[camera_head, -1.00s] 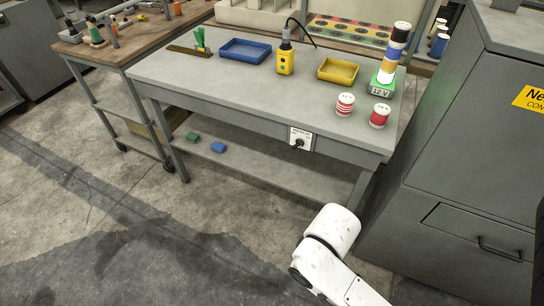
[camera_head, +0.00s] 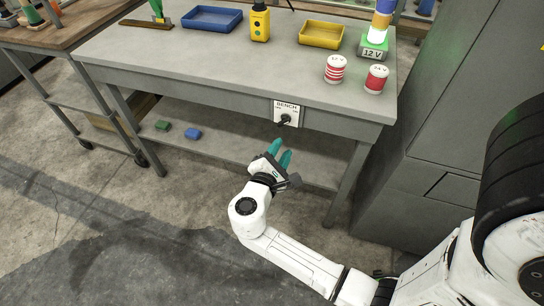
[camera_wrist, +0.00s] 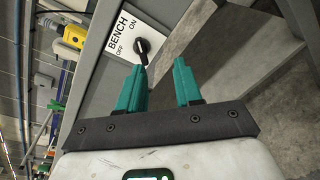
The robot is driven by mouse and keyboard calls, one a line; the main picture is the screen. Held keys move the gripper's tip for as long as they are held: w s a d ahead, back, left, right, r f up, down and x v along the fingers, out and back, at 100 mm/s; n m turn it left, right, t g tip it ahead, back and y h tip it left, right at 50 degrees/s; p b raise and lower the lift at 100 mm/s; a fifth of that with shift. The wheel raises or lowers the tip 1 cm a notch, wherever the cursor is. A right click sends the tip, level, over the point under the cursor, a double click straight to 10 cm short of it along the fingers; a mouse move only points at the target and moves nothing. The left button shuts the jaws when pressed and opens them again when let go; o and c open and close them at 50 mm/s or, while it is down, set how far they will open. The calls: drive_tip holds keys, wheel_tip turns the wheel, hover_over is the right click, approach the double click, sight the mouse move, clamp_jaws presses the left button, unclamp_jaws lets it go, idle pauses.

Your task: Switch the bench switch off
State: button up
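The bench switch (camera_head: 286,114) is a white plate marked BENCH with a black knob, fixed to the front edge of the grey bench. In the wrist view the switch plate (camera_wrist: 133,38) carries the words OFF and ON. Its black knob (camera_wrist: 142,47) is turned with its handle pointing toward the lower part of that picture. My gripper (camera_head: 281,152) has teal fingers and is below and in front of the switch. In the wrist view my gripper (camera_wrist: 160,66) is open and empty, with the left fingertip close to the knob; I cannot tell whether they touch.
A grey cabinet (camera_head: 440,100) stands close on the right.

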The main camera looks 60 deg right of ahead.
sight(283, 124)
drive_tip(key=shift+w+d+r+n+t+h+b, duration=0.1)
drive_tip(key=shift+w+d+n+t+h+b, duration=0.25)
drive_tip(key=shift+d, duration=0.9)
drive_tip(key=shift+w+d+r+n+t+h+b, duration=0.1)
drive_tip(key=shift+w+d+n+b, duration=0.3)
drive_tip(key=shift+w+d, duration=0.55)
drive_tip(key=shift+w+d+r+n+t+h+b, duration=0.15)
drive_tip(key=shift+w+d+n+h+b, duration=0.2)
drive_tip(key=shift+d, duration=1.15)
drive_tip(key=shift+s+f, duration=0.1)
drive_tip(key=shift+f, duration=0.05)
drive_tip(key=shift+c, duration=0.2)
clamp_jaws()
